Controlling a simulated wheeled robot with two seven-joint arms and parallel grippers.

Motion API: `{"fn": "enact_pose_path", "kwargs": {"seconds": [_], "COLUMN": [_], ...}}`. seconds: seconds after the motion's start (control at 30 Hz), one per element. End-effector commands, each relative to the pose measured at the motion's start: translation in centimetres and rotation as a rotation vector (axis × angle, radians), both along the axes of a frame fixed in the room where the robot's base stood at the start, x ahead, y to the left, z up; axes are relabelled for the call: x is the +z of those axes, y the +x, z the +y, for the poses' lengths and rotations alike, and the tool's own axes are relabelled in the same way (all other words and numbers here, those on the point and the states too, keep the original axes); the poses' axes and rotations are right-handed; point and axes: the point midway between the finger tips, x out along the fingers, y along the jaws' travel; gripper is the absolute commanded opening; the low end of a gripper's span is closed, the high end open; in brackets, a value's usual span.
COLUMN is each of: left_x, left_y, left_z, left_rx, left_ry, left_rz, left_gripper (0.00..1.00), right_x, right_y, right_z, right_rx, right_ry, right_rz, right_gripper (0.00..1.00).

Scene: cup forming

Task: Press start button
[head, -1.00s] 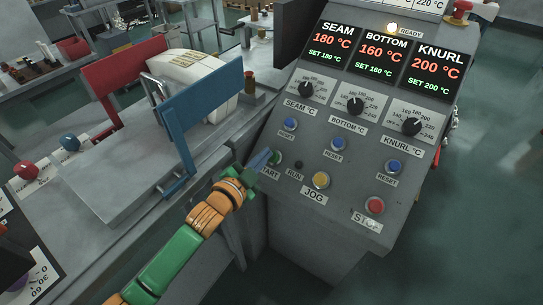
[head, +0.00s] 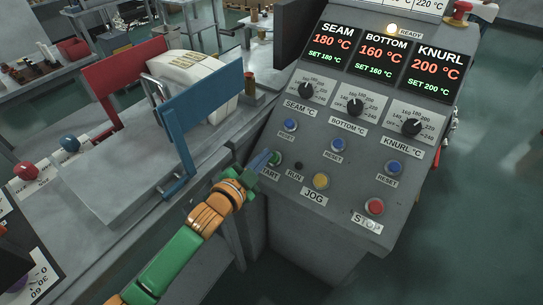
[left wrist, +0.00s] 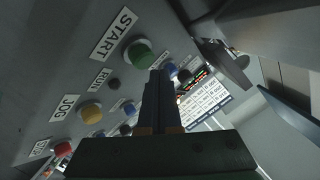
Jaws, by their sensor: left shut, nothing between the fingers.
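The green start button (head: 276,158) sits on the sloped control panel, at the left end of its lower row. In the left wrist view the green button (left wrist: 139,54) shows below the START label (left wrist: 114,33). My left gripper (head: 265,159) is shut and empty, with its fingertips right beside the button's left side in the head view. In the left wrist view the shut fingers (left wrist: 159,78) reach up close to the button's lower right edge. I cannot tell whether they touch it. The gripper hides part of the START label in the head view. My right gripper is not in view.
The panel also holds a black RUN button (head: 299,177), a yellow JOG button (head: 320,181), a red STOP button (head: 374,207) and blue reset buttons (head: 338,145). Displays (head: 380,55) show temperatures above. A blue plate (head: 203,100) stands left of the panel.

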Motion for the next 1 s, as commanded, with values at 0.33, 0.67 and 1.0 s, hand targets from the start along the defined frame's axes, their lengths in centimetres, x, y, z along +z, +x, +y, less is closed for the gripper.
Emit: {"fn": "enact_pose_path", "kwargs": {"seconds": [0.33,0.67,1.0], "left_x": [0.0,-0.19,-0.68], "left_y": [0.0,0.07,0.4], "left_z": [0.0,-0.06,-0.28], "left_rx": [0.0,0.0,0.0], "left_ry": [0.0,0.0,0.0], "left_rz": [0.0,0.0,0.0], "left_gripper": [0.0,0.0,0.0], "right_x": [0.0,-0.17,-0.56], "right_y": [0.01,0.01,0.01], "right_z": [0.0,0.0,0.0], "right_rx": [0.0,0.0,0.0], "right_ry": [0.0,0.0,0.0], "right_rz": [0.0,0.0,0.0], "right_gripper": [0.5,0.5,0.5]}}
